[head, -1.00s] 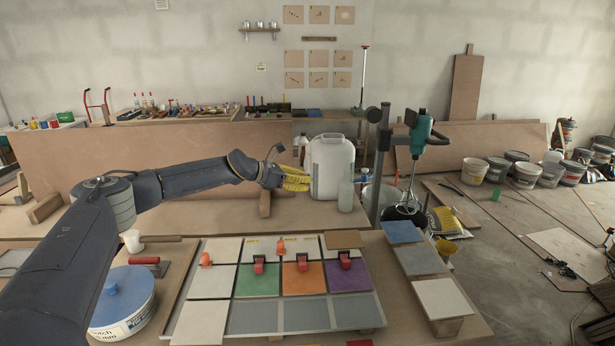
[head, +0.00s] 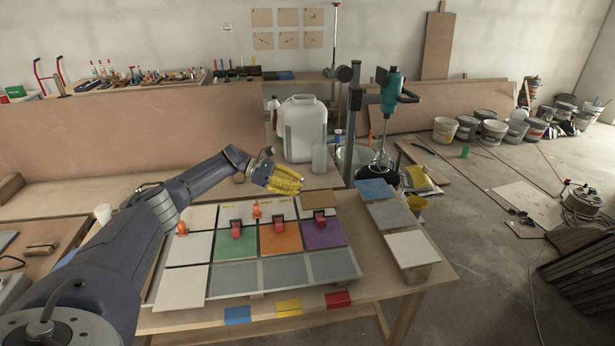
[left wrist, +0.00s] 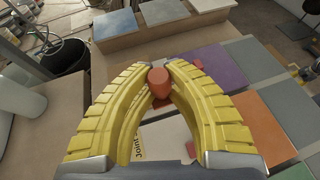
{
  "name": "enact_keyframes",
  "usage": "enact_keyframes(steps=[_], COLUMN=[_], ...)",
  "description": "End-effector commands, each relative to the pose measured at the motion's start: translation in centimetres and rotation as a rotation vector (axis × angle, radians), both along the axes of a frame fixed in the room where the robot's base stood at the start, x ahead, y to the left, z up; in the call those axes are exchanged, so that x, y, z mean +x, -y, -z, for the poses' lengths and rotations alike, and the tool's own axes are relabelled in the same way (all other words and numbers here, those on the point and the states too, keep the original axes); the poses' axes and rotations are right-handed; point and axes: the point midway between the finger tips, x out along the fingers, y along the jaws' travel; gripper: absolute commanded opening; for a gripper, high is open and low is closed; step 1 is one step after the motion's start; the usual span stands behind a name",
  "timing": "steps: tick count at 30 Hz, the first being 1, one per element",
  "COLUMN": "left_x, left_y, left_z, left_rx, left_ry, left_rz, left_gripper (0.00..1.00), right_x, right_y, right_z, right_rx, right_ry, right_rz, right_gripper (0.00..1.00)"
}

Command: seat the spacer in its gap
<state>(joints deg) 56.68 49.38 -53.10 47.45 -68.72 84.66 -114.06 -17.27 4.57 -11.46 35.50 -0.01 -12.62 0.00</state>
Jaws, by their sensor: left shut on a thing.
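My left gripper (head: 300,189) has yellow ribbed fingers and is above the back of the tile board. In the left wrist view its fingertips (left wrist: 160,65) close around an orange-red knobbed piece, the spacer (left wrist: 158,84); its lower end is partly hidden by the fingers. Two similar orange pieces stand on the board, one at the left (head: 182,228) and one at the back (head: 257,210). The board has white, green (head: 235,242), orange (head: 280,238), purple (head: 323,233) and grey tiles. I cannot tell which gap fits the spacer. My right gripper is not in view.
Red clips (head: 236,228) stand on the coloured tiles. Blue, grey and white tiles (head: 411,246) rest at the right. A white jug (head: 303,130) and a mixer (head: 388,110) stand behind.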

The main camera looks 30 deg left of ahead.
Motion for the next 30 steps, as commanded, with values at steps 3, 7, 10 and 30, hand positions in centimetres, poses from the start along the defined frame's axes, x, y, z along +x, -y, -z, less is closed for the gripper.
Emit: enact_keyframes(steps=[3,7,10,30], left_x=[-0.3,-0.4,-0.4,-0.3], left_y=[-0.3,-0.3,-0.3,-0.3], left_z=[0.3,0.8,1.3,4.6], left_rx=[-0.002,-0.001,-0.001,-0.001], left_ry=[-0.001,0.0,-0.001,-0.001], left_rz=[0.004,0.005,0.005,0.005], left_gripper=[0.0,0.0,0.0,0.0], right_x=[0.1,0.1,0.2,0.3], right_y=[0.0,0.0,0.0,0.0], right_z=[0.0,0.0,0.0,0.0], right_rx=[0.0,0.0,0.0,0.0], right_ry=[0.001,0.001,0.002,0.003], right_rz=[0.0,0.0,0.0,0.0], right_gripper=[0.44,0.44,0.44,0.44])
